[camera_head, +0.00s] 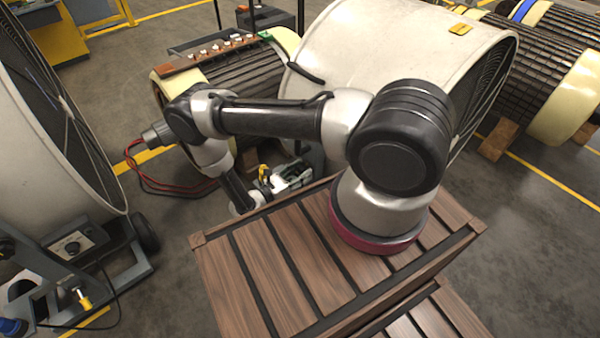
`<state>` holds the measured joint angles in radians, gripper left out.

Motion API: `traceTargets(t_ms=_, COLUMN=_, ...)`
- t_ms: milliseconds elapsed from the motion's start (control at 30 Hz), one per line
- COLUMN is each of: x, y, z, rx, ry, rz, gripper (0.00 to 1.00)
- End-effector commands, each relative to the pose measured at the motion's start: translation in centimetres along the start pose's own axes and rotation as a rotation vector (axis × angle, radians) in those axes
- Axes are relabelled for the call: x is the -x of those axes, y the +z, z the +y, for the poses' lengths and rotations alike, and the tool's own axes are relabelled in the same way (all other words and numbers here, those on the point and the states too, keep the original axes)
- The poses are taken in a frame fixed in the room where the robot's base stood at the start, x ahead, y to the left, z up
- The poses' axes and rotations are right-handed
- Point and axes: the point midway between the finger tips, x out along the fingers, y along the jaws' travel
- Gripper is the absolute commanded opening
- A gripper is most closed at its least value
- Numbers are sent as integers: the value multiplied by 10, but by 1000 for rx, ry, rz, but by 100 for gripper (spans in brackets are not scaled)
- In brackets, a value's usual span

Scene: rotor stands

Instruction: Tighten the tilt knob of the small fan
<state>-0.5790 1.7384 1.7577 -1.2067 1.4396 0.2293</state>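My arm reaches left from its mount, then folds down at the elbow. My gripper (290,178) seems to be the small grey-and-green end beyond the wrist, low behind the platform's far edge. Its fingers are too small and crowded to read. A small yellow piece (264,172) shows beside it; I cannot tell whether it is a knob or part of the gripper. A white drum fan (45,130) stands at the left on a grey frame with a control box (72,246) and a yellow-tipped part (84,300). A second drum fan (370,45) lies behind my arm. I cannot tell which is the small fan.
Slatted rotors on cream end rings stand at the back left (245,70) and the right (545,50), the right one by wooden blocks (500,139). Red cables (150,183) lie on the floor. A black wheel (145,232) sits by the left fan.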

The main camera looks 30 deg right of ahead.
Motion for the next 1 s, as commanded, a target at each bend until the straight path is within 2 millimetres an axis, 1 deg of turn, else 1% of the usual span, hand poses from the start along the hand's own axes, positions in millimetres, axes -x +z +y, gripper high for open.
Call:
traceTargets(t_ms=267, x=0, y=0, z=0, rx=-12, ry=0, rz=0, gripper=21)
traceTargets(t_ms=467, x=0, y=0, z=0, rx=-82, ry=0, rz=0, gripper=21)
traceTargets(t_ms=667, x=0, y=0, z=0, rx=-225, ry=0, rz=0, gripper=21)
traceTargets(t_ms=1000, x=0, y=0, z=0, rx=-545, ry=0, rz=0, gripper=21)
